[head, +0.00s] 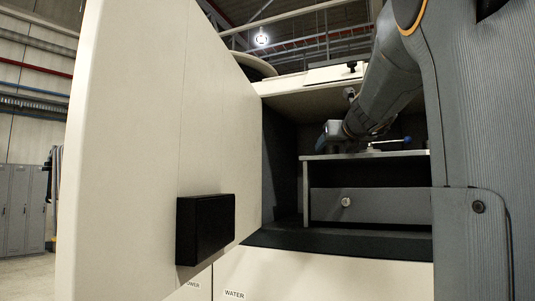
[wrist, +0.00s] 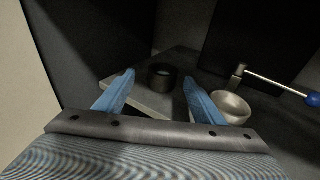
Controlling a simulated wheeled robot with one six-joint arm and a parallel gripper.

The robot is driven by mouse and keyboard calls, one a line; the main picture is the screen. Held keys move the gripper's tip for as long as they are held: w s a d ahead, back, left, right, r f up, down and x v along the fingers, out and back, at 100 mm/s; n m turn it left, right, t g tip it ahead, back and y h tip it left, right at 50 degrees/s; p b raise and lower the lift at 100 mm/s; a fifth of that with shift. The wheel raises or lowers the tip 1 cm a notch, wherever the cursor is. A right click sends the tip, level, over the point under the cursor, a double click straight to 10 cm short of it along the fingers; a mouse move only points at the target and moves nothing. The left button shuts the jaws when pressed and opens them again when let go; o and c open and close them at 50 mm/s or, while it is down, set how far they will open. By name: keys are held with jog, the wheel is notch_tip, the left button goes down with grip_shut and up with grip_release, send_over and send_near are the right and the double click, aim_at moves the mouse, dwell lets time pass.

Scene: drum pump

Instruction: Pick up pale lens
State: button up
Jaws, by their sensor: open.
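A pale, round, cup-like piece (wrist: 232,108), which looks like the pale lens, stands on the shelf in the wrist view, just right of my right finger. The finger partly overlaps its left side. My gripper (wrist: 158,82) is open with its two blue fingers apart and nothing held. A dark round ring-like piece (wrist: 162,76) shows between and beyond the fingertips. In the head view my gripper (head: 328,136) reaches into the cabinet above the shelf; the pale piece cannot be made out there.
A metal lever with a blue knob (wrist: 312,99) lies to the right of the pale piece; it also shows in the head view (head: 408,140). The grey shelf (head: 365,155) sits above a drawer with a round knob (head: 346,202). A large open door panel (head: 150,130) stands left.

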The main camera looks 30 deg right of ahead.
aim_at(334, 147)
jog(key=x, duration=0.5)
jog(key=shift+s+d+p, duration=0.1)
jog(key=shift+d+p, duration=0.15)
jog(key=shift+p, duration=0.05)
jog(key=c, duration=1.2)
jog(key=shift+r, duration=0.1)
